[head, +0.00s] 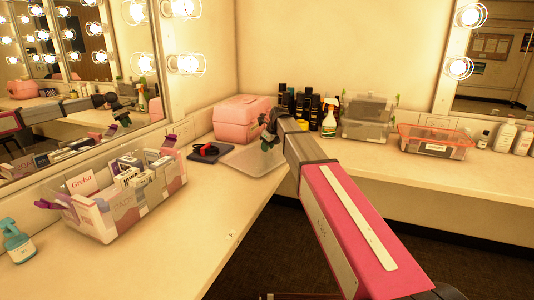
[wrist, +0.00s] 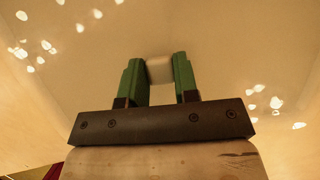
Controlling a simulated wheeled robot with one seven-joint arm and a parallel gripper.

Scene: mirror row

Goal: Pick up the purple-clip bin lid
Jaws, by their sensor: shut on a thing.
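The bin lid (head: 243,165) is a flat, clear, pale sheet at the counter's inner corner, in front of the pink case. My gripper (head: 268,143) is above it, pointing down, with its far part hidden by my arm. In the wrist view, my gripper's green fingers (wrist: 160,80) are shut on a small pale knob (wrist: 160,68) in the middle of the lid (wrist: 215,40). I cannot tell whether the lid touches the counter. The open clear bin with purple clips (head: 118,212) stands on the left counter, full of small boxes.
A dark pad (head: 203,156) with a red-and-black item lies left of the lid. The pink case (head: 240,118), dark bottles (head: 300,106), stacked clear bins (head: 366,118) and an orange-rimmed bin (head: 433,141) line the back. A teal spray bottle (head: 16,240) stands front left.

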